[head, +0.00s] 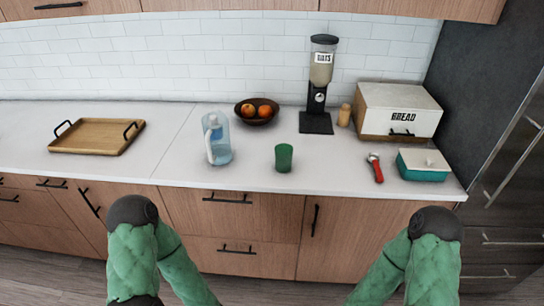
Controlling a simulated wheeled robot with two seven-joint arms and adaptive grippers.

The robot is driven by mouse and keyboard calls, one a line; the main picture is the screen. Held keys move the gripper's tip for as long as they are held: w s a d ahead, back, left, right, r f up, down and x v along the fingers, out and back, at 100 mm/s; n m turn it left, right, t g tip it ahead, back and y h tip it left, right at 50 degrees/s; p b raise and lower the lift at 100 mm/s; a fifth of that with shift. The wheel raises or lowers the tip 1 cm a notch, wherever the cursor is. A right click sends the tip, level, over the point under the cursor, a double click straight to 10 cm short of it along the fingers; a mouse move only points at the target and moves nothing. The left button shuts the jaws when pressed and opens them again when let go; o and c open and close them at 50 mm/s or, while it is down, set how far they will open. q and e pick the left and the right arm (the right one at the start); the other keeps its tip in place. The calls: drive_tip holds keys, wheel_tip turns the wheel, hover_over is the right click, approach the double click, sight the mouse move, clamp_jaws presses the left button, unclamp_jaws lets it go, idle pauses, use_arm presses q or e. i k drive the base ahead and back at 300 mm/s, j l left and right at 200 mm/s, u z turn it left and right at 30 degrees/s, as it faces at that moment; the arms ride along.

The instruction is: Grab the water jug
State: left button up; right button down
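The water jug (217,139) is clear and bluish, with a pale handle on its left front side. It stands upright on the white counter (330,178), near the front edge and left of a green cup. My two green arms show at the bottom of the head view, one on the left and one on the right, both below the counter front. Neither gripper shows in the picture. Nothing touches the jug.
The green cup (284,157) stands right of the jug. A fruit bowl (257,120) and an oats dispenser (318,90) stand behind. A wooden tray (97,146) lies left. A bread box (397,112), red-handled tool (375,168) and teal dish (423,167) are at right. Counter beside the jug's left is clear.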

sight(216, 138)
drive_tip(key=i+j+z, duration=0.15)
drive_tip(key=j+z, duration=0.2)
drive_tip(key=j, duration=0.25)
drive_tip(key=j+z, duration=0.35)
drive_tip(key=j, duration=0.25)
